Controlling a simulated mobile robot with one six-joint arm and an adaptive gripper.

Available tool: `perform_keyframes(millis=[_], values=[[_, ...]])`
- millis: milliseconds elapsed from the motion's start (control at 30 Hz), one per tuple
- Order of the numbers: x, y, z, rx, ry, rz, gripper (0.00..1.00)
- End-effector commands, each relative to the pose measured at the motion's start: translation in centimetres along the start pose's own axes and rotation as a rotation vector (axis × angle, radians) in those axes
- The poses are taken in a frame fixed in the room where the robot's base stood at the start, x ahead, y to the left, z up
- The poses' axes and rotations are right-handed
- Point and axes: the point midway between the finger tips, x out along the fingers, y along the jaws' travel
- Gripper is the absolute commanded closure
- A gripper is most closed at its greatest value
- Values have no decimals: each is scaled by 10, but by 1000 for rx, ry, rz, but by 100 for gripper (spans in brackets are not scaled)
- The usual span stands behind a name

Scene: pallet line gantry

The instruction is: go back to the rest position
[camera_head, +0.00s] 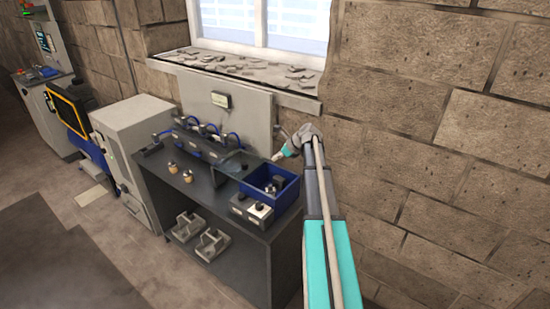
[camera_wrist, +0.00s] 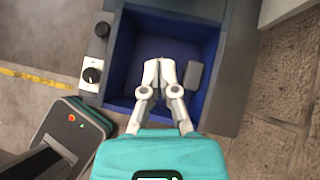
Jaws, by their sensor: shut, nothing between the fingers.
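My gripper (camera_head: 278,157) is at the end of my arm, close to the wall and near the back of the blue bin. In the wrist view its two pale fingers (camera_wrist: 159,72) are together, with nothing between them. The blue bin (camera_head: 286,199) sits at the right end of the dark workbench. In the wrist view the bin (camera_wrist: 122,62) lies beneath the fingers. A small grey block (camera_wrist: 193,75) lies in the bin, to the right of the fingers.
The dark workbench (camera_head: 205,190) holds a row of units with blue cables (camera_head: 205,143) and two small brass-coloured parts (camera_head: 173,168). A control box with a knob (camera_wrist: 91,75) stands beside the bin. Grey brackets (camera_head: 212,243) lie on the lower shelf. The brick wall (camera_head: 430,140) is close on the right.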

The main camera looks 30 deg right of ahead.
Motion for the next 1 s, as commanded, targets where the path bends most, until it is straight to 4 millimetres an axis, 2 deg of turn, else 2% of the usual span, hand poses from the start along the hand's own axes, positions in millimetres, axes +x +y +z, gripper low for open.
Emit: perform_keyframes(millis=[300,467,567,667,1000], values=[[1,2,1,-6,2,2,100],[7,18,3,-69,21,16,100],[16,40,6,-162,50,37,100],[27,70,10,-298,88,69,100],[58,197,12,-918,233,253,100]])
